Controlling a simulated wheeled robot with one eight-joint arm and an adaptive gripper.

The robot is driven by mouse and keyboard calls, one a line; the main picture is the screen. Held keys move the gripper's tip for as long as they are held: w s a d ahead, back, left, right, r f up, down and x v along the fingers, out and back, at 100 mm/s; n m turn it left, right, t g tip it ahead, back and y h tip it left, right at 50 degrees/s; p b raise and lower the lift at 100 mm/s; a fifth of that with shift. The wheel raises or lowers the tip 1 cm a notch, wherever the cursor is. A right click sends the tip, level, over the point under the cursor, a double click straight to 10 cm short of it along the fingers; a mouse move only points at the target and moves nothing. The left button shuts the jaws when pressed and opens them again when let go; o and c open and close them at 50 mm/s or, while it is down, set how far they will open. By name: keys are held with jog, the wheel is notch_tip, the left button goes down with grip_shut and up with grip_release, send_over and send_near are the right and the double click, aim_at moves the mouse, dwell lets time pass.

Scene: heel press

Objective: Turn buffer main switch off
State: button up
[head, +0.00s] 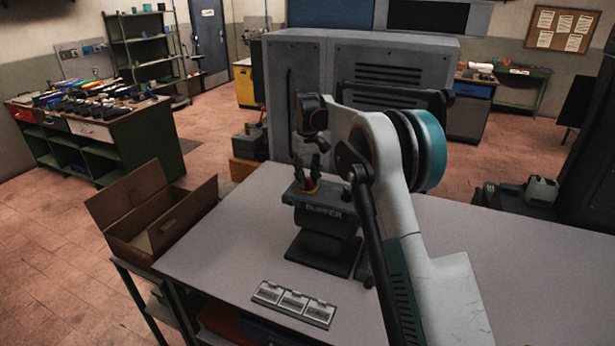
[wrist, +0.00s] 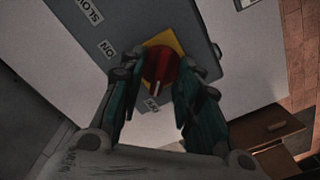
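The grey buffer (head: 325,215), marked BUFFER, stands on the light-topped table. Its main switch, a red rotary knob (wrist: 161,66) on a yellow plate (wrist: 157,42), shows on its top in the wrist view. The knob's white mark points toward a small lower label (wrist: 152,104) that seems to read OFF. An ON label (wrist: 107,49) sits to the upper left. In the wrist view, my gripper (wrist: 164,65) has one finger on each side of the knob. I cannot tell whether both fingers press on it. In the head view, my gripper (head: 312,172) points down at the buffer's top.
A strip of three labelled plates (head: 293,304) lies at the table's front. An open cardboard box (head: 150,225) stands at the left end. A large grey cabinet (head: 390,70) stands behind. The table top (head: 215,250) left of the buffer is clear.

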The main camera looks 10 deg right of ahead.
aim_at(308, 179)
notch_tip(308, 179, up, 12)
dwell(0.6)
